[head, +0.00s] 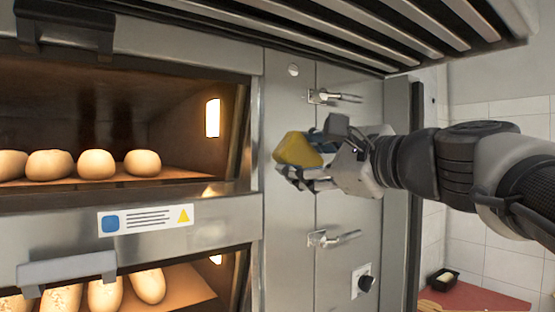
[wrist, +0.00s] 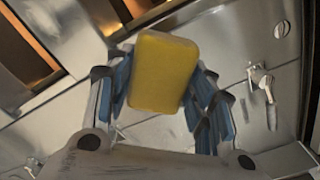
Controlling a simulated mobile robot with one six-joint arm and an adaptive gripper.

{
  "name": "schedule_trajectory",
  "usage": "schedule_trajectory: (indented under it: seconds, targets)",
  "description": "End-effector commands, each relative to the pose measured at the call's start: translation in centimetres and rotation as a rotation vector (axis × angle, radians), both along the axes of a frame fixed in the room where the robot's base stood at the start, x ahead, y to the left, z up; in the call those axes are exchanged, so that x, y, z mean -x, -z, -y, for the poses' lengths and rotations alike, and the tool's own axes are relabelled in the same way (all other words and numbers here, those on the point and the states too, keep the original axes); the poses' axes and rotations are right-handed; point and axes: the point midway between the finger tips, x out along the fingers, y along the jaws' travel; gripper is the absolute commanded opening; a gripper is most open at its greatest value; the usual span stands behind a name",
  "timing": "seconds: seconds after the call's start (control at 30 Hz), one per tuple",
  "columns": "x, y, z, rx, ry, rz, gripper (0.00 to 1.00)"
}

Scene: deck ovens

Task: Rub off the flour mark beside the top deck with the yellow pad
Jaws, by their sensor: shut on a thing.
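The yellow pad (head: 297,151) is held in my gripper (head: 305,160) in front of the steel panel beside the top deck (head: 120,120). In the wrist view the pad (wrist: 163,72) sits between the blue-lined fingers of my gripper (wrist: 160,85), which are shut on it. I cannot tell whether the pad touches the panel (head: 285,220). No flour mark can be made out in either view; the pad and gripper hide part of the panel.
Two latch handles, an upper one (head: 335,97) and a lower one (head: 332,238), stick out from the panel near my gripper. A black knob (head: 366,283) is below. A slatted hood (head: 330,25) hangs above. Several loaves (head: 95,164) lie in the open, lit top deck.

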Motion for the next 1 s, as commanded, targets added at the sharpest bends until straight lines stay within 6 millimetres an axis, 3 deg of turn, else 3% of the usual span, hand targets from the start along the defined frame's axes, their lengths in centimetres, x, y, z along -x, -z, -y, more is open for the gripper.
schedule_trajectory:
  seconds: [0.43,1.0]
  targets:
    - [-3.7,0.0,-2.4,0.002,0.0,-0.001,0.3]
    - [-4.2,0.1,-2.8,0.002,0.002,-0.001,0.3]
